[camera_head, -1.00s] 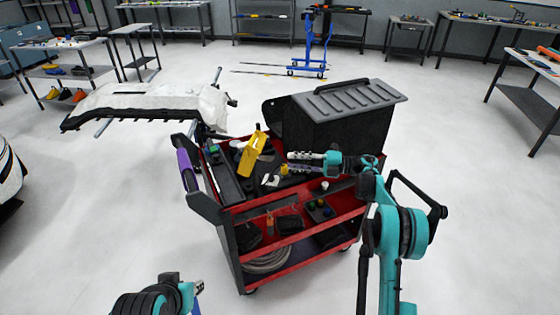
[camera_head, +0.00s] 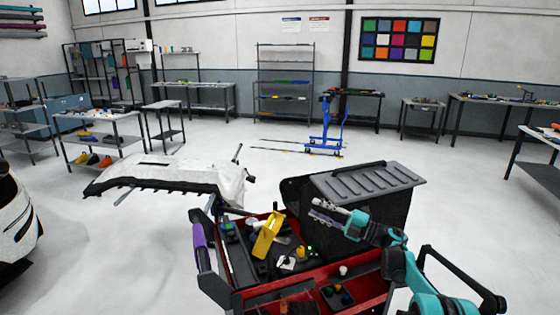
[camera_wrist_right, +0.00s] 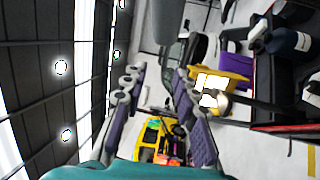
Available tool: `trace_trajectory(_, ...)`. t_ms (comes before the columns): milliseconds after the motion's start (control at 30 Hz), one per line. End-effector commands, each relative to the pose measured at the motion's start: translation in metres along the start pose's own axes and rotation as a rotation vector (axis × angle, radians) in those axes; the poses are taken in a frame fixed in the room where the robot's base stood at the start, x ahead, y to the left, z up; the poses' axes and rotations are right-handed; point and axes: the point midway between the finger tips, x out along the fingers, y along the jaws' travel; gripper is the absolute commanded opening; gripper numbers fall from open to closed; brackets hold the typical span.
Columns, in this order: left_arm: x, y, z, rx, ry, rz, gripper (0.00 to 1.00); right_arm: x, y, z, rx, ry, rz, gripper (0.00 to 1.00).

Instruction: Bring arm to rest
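My right gripper (camera_head: 318,210) is above the red tool cart (camera_head: 222,292), in front of the grey-lidded black box (camera_head: 372,184). In the right wrist view its two fingers (camera_wrist_right: 157,95) are spread apart with nothing held between them. My right arm comes in from the lower right. My left gripper and arm are out of view. A yellow item (camera_head: 267,235) stands on the cart's top, left of the right gripper and apart from it.
The cart has a purple handle (camera_head: 201,246) at its left. A stand with a white panel (camera_head: 175,178) is behind it to the left. A white car (camera_head: 15,220) is at the left edge. A blue wheeled stand (camera_head: 327,128) and workbenches are farther back. Much of the floor is clear.

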Motion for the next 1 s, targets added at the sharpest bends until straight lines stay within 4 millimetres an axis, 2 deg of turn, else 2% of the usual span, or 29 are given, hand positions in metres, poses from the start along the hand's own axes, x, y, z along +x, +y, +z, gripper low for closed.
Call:
trace_trajectory(33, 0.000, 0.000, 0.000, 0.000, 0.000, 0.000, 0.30, 0.009, 0.035, -0.001, 0.018, -0.079, 0.053, 0.29)
trace_trajectory(100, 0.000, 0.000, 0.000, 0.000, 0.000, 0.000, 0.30, 0.012, 0.080, 0.004, 0.055, -0.207, 0.133, 0.29)
trace_trajectory(200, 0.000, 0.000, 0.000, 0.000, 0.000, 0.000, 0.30, 0.005, 0.131, 0.005, 0.131, -0.388, 0.236, 0.29)
trace_trajectory(333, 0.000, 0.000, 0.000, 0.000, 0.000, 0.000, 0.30, -0.021, 0.173, -0.003, 0.266, -0.620, 0.346, 0.29)
trace_trajectory(400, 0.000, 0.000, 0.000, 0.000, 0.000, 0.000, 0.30, -0.041, 0.183, -0.012, 0.355, -0.740, 0.391, 0.29)
trace_trajectory(467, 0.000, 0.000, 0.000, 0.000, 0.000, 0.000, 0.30, -0.061, 0.184, -0.023, 0.439, -0.843, 0.422, 0.29)
trace_trajectory(567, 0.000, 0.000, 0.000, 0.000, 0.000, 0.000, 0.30, -0.097, 0.169, -0.050, 0.595, -1.007, 0.453, 0.29)
trace_trajectory(667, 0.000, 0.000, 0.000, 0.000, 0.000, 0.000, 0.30, -0.134, 0.138, -0.087, 0.767, -1.162, 0.456, 0.29)
trace_trajectory(767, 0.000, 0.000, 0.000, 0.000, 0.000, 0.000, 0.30, -0.169, 0.092, -0.134, 0.952, -1.306, 0.428, 0.29)
trace_trajectory(800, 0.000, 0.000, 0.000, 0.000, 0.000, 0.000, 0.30, -0.182, 0.071, -0.156, 1.029, -1.360, 0.408, 0.29)
trace_trajectory(1000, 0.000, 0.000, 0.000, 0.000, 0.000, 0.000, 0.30, -0.229, -0.029, -0.265, 1.361, -1.560, 0.258, 0.29)
